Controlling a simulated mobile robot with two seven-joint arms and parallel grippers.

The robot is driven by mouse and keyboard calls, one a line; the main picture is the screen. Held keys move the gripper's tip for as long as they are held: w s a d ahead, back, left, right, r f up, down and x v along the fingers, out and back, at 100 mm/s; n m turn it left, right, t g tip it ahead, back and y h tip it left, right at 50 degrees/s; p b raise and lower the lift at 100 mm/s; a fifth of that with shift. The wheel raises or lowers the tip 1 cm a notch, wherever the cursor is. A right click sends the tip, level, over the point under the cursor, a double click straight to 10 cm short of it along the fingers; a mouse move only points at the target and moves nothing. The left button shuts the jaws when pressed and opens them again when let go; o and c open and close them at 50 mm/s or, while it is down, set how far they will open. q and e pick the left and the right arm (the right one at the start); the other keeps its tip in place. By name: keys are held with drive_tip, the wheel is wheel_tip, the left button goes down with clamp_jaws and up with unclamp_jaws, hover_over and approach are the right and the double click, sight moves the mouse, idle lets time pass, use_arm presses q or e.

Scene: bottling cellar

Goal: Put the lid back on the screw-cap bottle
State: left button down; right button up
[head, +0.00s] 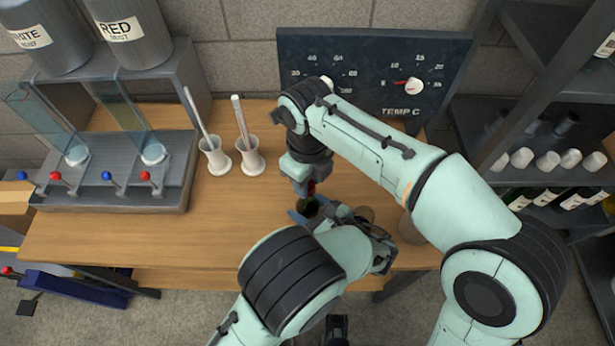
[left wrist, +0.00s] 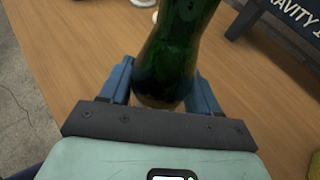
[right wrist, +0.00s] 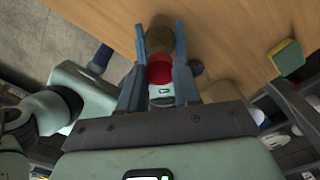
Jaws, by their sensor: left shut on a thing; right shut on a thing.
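The green glass bottle (left wrist: 180,45) stands between the blue fingers of my left gripper (left wrist: 165,90), which is shut on it. In the head view only a small dark green part of the bottle (head: 308,208) shows. The red lid (right wrist: 159,69) is between the fingertips of my right gripper (right wrist: 159,82), which is shut on it. In the head view the right gripper points down, with the red lid (head: 311,187) close to the bottle's top. I cannot tell whether lid and bottle touch. The bottle's mouth is hidden.
Two white holders (head: 249,160) with thin sticks stand left of my grippers on the wooden table (head: 120,240). A grey filling stand (head: 110,190) is at the left. A dark gauge panel (head: 400,70) stands behind. A yellow-green block (right wrist: 287,58) shows in the right wrist view.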

drive_tip(key=o, duration=1)
drive_tip(key=shift+r, duration=2.25)
drive_tip(key=shift+c, duration=0.4)
